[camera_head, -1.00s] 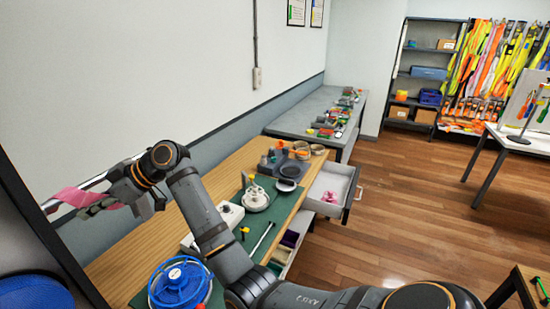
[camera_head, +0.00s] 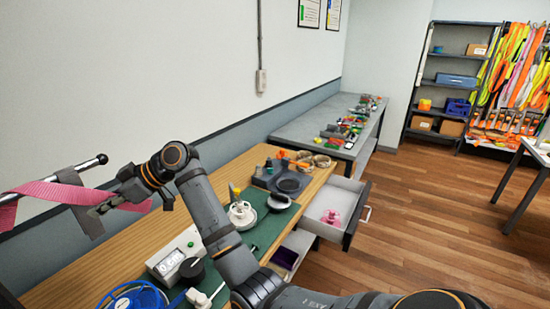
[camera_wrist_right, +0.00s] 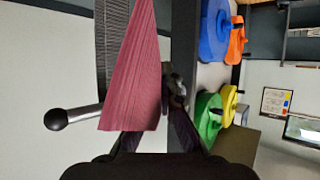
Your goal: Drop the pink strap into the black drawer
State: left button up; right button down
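The pink strap (camera_head: 60,192) runs sideways past a metal rod with a dark ball end at the left of the head view. My right gripper (camera_head: 80,200) is at the strap, with one finger above and one below it. The strap also shows in the right wrist view (camera_wrist_right: 135,85), between the spread fingers. The fingers look apart, and no firm pinch shows. The drawer with a dark front (camera_head: 352,222) stands open at the bench's right side, with a pink item (camera_head: 331,218) inside. My left gripper is not in view.
The wooden bench (camera_head: 110,262) carries a green mat with a white device, a blue spool and small parts. A lower open drawer (camera_head: 288,255) holds something purple. A grey table (camera_head: 310,128) stands behind. The floor right of the drawers is clear.

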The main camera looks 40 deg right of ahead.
aim_at(349, 197)
jog(key=l+u, duration=0.2)
jog(key=l, duration=1.6)
jog(key=l+u, duration=0.2)
jog(key=l, duration=1.6)
